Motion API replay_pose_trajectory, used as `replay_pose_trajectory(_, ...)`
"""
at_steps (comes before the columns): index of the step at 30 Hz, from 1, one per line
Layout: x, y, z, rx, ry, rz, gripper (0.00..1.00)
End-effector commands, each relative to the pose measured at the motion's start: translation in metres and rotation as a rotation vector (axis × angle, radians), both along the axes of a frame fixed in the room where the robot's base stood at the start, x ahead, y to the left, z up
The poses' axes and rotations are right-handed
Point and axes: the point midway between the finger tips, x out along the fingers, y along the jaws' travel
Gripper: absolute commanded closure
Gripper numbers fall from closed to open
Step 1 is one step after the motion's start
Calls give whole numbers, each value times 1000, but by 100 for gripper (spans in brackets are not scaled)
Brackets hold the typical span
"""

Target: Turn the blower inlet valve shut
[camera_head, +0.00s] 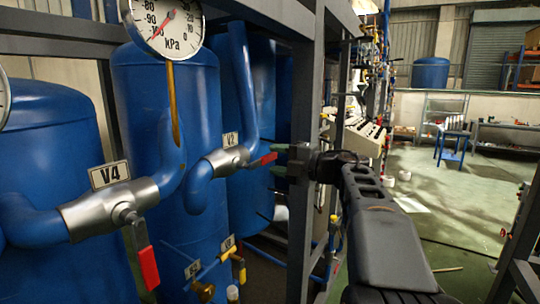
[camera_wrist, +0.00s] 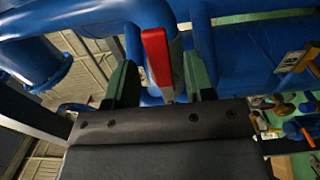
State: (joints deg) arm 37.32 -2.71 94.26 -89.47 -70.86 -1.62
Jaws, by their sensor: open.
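A silver valve labelled V2 (camera_head: 229,159) sits on a blue pipe in the middle of the head view. Its red lever handle (camera_head: 263,160) points right, towards my gripper (camera_head: 278,160). My gripper is open, with its green fingertips just right of the handle's end. In the wrist view a red handle (camera_wrist: 157,58) stands between the two green fingers of my gripper (camera_wrist: 160,68), with gaps on both sides. I cannot tell which valve is the blower inlet valve, as only number labels show.
A second silver valve labelled V4 (camera_head: 108,202), with a red handle (camera_head: 148,266) hanging down, is at left. A grey frame post (camera_head: 302,120) is close beside my gripper. Smaller yellow-handled valves (camera_head: 239,268) are below.

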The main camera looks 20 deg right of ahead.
Motion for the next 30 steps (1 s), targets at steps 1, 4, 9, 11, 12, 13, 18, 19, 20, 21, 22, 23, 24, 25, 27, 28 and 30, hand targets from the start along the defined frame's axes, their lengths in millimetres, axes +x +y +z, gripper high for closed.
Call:
replay_pose_trajectory(1,6,5,1,1,1,4,51)
replay_pose_trajectory(4,14,10,1,0,0,3,51)
replay_pose_trajectory(9,22,15,0,0,0,2,51)
replay_pose_trajectory(11,23,15,0,0,0,1,51)
replay_pose_trajectory(12,23,16,0,0,0,1,51)
replay_pose_trajectory(13,23,16,0,0,0,1,51)
replay_pose_trajectory(18,23,16,0,0,0,0,51)
replay_pose_trajectory(19,23,15,0,0,0,0,51)
replay_pose_trajectory(20,23,16,0,0,0,0,53)
replay_pose_trajectory(21,23,15,0,0,0,0,57)
replay_pose_trajectory(22,23,15,0,0,0,0,60)
replay_pose_trajectory(23,23,15,0,0,0,0,63)
replay_pose_trajectory(24,23,15,0,0,0,0,66)
replay_pose_trajectory(25,23,15,0,0,0,0,69)
replay_pose_trajectory(27,23,15,0,0,0,0,76)
replay_pose_trajectory(28,23,15,0,0,0,0,79)
replay_pose_trajectory(30,23,15,0,0,0,0,86)
